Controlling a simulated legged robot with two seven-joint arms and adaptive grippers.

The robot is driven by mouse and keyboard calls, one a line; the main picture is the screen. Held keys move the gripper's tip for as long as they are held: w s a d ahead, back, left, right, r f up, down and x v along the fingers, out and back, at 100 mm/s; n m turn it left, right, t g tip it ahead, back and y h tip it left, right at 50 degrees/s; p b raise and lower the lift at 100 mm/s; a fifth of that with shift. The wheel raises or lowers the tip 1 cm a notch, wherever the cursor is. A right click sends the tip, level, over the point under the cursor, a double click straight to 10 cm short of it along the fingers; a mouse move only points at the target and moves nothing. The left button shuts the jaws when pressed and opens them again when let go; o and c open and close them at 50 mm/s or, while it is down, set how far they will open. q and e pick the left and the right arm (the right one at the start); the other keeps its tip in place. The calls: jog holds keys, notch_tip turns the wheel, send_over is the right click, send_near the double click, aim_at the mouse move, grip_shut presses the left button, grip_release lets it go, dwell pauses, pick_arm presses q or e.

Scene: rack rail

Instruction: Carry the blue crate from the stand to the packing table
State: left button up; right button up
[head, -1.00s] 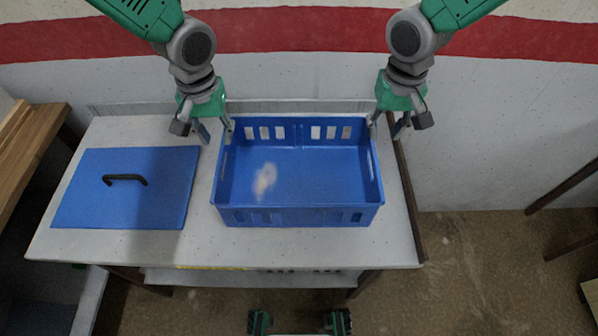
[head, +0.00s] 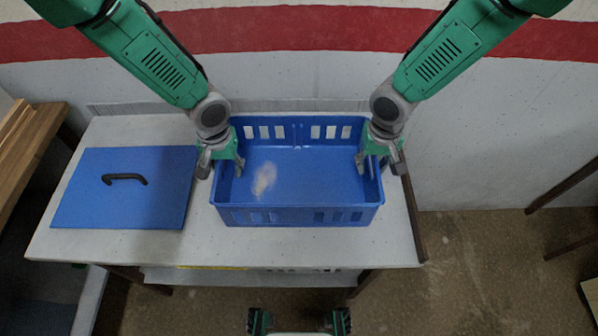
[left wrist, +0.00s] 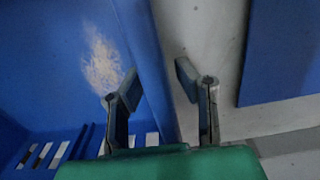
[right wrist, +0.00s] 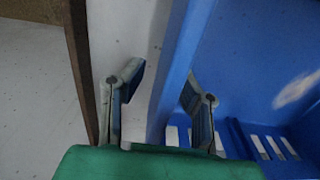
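The blue crate (head: 298,216) sits on the pale-topped stand (head: 130,245), empty, with slots in its walls and a pale scuff on its floor. My left gripper (head: 221,172) is at the crate's left wall. In the left wrist view the open left gripper (left wrist: 155,80) has one finger inside the wall and one outside, with a gap on the outer side. My right gripper (head: 378,170) is at the right wall. In the right wrist view the open right gripper (right wrist: 163,82) also straddles the wall, fingers apart. I cannot make out a packing table.
A blue lid (head: 125,200) with a black handle (head: 124,179) lies on the stand left of the crate. A wooden surface (head: 25,150) stands at the far left. A wall is behind the stand; bare floor (head: 490,270) is at the right.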

pick_arm(q)
jog(key=shift+a, duration=0.2)
grip_shut()
pick_arm(e)
jog(key=shift+a, duration=0.2)
grip_shut()
pick_arm(q)
jog(key=shift+a, duration=0.1)
pick_arm(e)
jog(key=shift+a, duration=0.1)
jog(key=shift+r, duration=0.1)
